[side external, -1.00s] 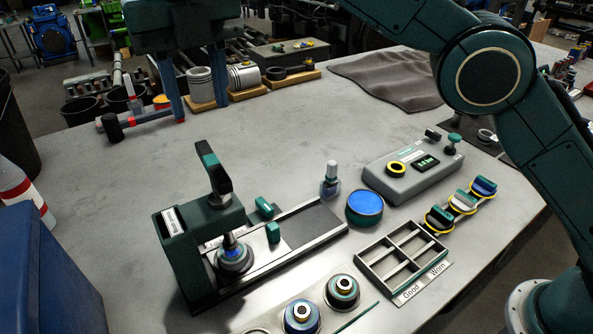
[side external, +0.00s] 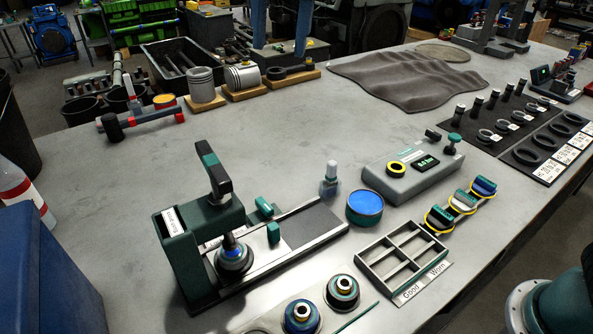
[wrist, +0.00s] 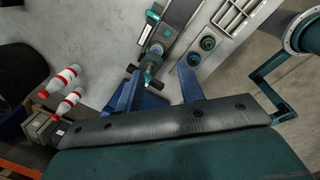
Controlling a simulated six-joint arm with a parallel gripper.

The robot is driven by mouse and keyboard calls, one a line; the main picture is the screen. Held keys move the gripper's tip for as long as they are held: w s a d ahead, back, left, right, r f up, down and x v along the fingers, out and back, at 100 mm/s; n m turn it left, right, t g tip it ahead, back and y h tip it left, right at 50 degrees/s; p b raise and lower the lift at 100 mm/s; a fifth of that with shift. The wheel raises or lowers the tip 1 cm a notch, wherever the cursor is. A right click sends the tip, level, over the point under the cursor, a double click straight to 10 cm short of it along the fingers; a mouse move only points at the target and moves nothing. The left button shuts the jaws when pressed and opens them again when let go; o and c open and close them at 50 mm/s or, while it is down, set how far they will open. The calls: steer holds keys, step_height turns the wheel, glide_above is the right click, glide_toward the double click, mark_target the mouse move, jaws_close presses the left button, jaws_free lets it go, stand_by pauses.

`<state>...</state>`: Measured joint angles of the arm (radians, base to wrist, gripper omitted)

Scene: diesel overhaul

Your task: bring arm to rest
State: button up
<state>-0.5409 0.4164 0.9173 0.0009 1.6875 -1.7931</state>
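My gripper (side external: 281,45) shows only by its two blue fingers at the top edge of the side view, high over the back of the bench. In the wrist view my gripper (wrist: 160,70) has its fingers spread wide, with nothing between them. Most of my arm is out of the side view; a piece of my base shows at the lower right. The dark green press (side external: 185,245) stands at the front left of the bench, its lever up. Part of it shows far off between the fingers in the wrist view.
A divided Good/Worn tray (side external: 402,260), a blue-topped tin (side external: 364,206) and a grey gauge box (side external: 413,171) stand at the front. Pistons (side external: 202,86), a crumpled grey mat (side external: 405,75) and a dark parts board (side external: 535,135) are behind. The bench's middle is clear.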

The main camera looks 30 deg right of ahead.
steer(key=s+d+f+m+t, duration=0.1)
steer(key=s+d+m, duration=0.4)
steer(key=d+m, duration=0.3)
steer(key=s+d+f+m+t, duration=0.1)
steer(key=s+d+m, duration=0.5)
steer(key=d, duration=0.3)
steer(key=s+d+f+m+t, duration=0.2)
steer(key=s+d+f+m, duration=0.6)
steer(key=s+f+m, duration=0.4)
steer(key=shift+s+d+m+h, duration=0.3)
steer(key=shift+s+m+h, duration=0.1)
steer(key=shift+s, duration=0.45)
